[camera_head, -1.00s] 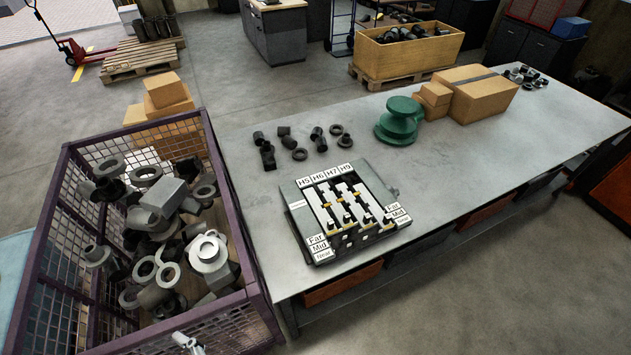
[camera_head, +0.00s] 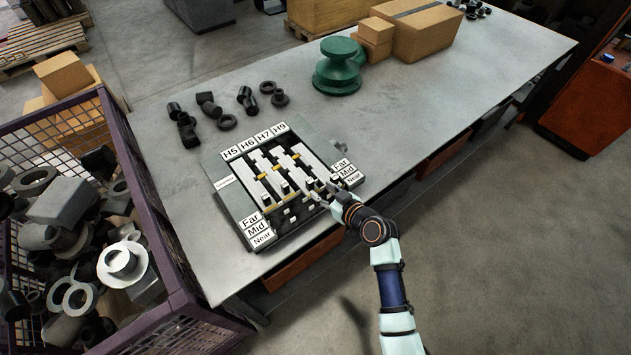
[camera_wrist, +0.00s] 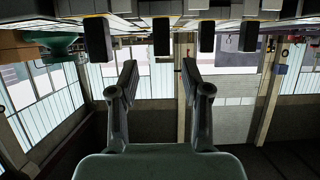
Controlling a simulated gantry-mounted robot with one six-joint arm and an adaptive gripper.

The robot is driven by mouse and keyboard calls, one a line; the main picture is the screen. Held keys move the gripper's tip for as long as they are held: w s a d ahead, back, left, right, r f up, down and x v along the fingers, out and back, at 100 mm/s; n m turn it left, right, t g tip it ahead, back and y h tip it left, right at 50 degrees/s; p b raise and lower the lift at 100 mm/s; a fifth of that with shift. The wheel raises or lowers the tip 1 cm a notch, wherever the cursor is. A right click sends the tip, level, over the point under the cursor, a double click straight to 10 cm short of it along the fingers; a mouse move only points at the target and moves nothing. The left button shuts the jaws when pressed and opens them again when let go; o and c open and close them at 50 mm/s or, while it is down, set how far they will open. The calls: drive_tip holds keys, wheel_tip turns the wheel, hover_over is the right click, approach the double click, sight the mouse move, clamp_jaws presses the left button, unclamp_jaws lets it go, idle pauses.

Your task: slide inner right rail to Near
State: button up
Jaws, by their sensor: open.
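The slide fixture (camera_head: 218,172) lies on the grey table, with several pale rails side by side under the labels H5, H6, H7 and H9. The inner right rail (camera_head: 291,162) is the one under H7; a dark upright knob (camera_head: 309,183) stands at its near end. My gripper (camera_head: 327,193) is at the fixture's near right side, close to the knobs, and partly covers that corner. In the wrist view, which is upside down, my open gripper (camera_wrist: 158,70) has a black knob (camera_wrist: 161,36) between the lines of its fingers, beyond the tips. Nothing is between the fingers.
Far, Mid and Near labels (camera_head: 257,232) mark both sides of the fixture. Other black knobs (camera_wrist: 98,38) flank the middle one closely. Loose dark rings and cylinders (camera_head: 228,122) lie behind the fixture, a green part (camera_head: 337,75) farther back. A purple mesh crate (camera_head: 150,185) stands left.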

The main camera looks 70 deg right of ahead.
sight(312, 184)
drive_tip(key=x, duration=0.7)
drive_tip(key=shift+w+f+b, duration=0.1)
drive_tip(key=shift+w+b, duration=0.3)
clamp_jaws()
